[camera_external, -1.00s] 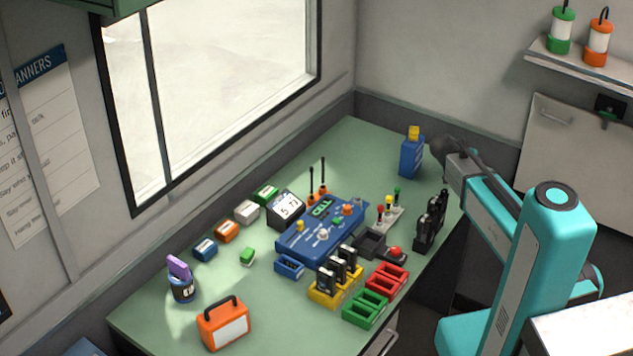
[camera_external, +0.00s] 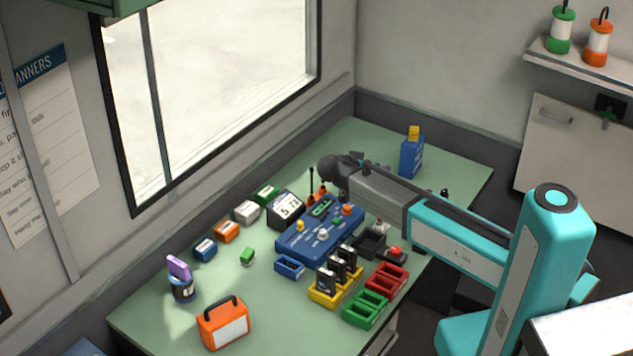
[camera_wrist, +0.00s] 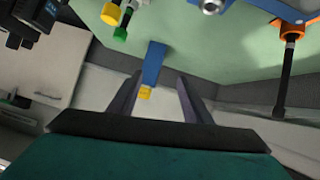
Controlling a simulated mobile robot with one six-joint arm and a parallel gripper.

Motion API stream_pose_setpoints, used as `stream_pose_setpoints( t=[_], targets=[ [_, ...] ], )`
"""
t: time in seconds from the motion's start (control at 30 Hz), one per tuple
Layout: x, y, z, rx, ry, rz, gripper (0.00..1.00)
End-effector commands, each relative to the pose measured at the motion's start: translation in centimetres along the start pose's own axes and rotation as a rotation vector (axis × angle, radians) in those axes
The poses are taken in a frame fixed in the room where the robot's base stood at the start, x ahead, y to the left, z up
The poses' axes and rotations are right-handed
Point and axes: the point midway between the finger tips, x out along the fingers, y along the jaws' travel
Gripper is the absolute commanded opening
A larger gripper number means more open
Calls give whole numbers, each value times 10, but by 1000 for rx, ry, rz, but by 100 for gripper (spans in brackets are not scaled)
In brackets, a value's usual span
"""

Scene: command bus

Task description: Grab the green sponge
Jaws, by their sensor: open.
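A small green block (camera_external: 247,256) with a pale lower edge, which looks like the green sponge, lies on the green desk left of the blue control panel. It does not show in the wrist view. My gripper (camera_external: 334,168) is over the back of the desk, above and to the right of the block and well apart from it. In the wrist view, the two dark fingers of my gripper (camera_wrist: 158,78) are spread with nothing held between them. A blue box with a yellow top (camera_wrist: 153,64) shows beyond them.
The blue control panel (camera_external: 306,240) fills the desk's middle, with thin antennas behind it. A blue bin (camera_external: 289,267), yellow rack (camera_external: 325,298), orange case (camera_external: 223,327) and purple-topped cup (camera_external: 182,289) stand nearby. Several small boxes line the window side. Desk around the block is clear.

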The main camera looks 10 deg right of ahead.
Motion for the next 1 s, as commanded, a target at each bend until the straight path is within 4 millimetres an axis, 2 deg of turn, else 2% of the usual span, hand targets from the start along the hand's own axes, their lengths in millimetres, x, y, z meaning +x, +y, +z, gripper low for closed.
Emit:
stream_pose_setpoints(
  t=[0.03,0.3,0.77,0.87,1.0],
  targets=[
    [-17,-12,6,-3,9,-7,45],
    [-100,-51,37,-1,61,-27,45],
    [-252,-91,98,28,152,-79,45],
    [-286,-102,118,37,159,-102,45],
    [-331,-129,156,48,132,-154,45]
  ],
)
